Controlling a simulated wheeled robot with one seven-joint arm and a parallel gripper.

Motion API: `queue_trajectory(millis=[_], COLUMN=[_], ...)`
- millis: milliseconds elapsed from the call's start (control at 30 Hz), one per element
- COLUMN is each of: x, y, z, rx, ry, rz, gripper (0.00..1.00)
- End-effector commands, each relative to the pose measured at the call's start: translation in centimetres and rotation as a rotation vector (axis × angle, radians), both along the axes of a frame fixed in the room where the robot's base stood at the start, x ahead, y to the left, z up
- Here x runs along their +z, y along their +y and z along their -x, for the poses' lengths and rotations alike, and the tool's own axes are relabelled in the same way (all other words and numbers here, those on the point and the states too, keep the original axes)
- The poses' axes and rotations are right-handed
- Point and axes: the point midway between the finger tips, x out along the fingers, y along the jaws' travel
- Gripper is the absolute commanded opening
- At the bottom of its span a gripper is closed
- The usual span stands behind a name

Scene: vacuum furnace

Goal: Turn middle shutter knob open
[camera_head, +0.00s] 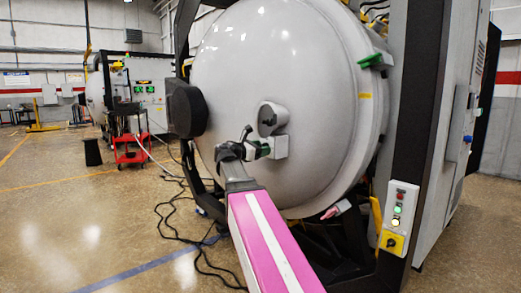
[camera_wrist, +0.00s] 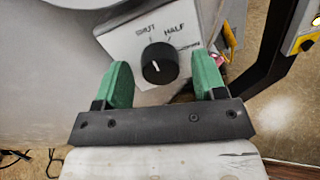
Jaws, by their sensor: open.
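The black round shutter knob (camera_wrist: 160,63) sits on a light panel (camera_wrist: 122,42) in the wrist view, with "SHUT" and "HALF" lettered above it and a third label at its right partly hidden by a finger. A short white mark on the knob points up and slightly left, toward "SHUT". My gripper (camera_wrist: 163,66) is open, with one green finger on each side of the knob and gaps to it. In the head view my gripper (camera_head: 257,149) is at the light box (camera_head: 281,147) on the furnace door; the knob is hidden there.
The large grey round furnace door (camera_head: 320,100) fills the middle. A round port (camera_head: 270,116) sticks out just above the box. A dark frame post (camera_head: 415,130) with a lit button panel (camera_head: 398,215) stands at right. Cables (camera_head: 180,225) lie on the floor at left.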

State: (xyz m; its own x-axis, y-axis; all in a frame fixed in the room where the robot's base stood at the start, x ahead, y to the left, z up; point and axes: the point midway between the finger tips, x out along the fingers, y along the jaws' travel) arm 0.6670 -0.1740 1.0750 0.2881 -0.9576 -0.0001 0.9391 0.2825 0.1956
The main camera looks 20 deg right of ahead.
Motion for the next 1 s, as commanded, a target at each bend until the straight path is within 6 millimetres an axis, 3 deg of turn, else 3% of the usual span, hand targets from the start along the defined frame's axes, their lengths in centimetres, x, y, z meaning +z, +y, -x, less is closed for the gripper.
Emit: queue_trajectory(millis=[100,167,267,667,1000], x=[-0.01,-0.01,-0.01,-0.01,0.01], y=[0.01,0.02,0.02,0.02,0.01], z=[0.01,0.01,0.01,0.04,0.06], rx=[0.0,0.0,0.0,-0.001,-0.002], ry=[0.0,0.0,0.0,-0.043,-0.263], rz=[0.0,0.0,0.0,-0.016,-0.095], gripper=[0.64,0.48,0.15,0.15,0.15])
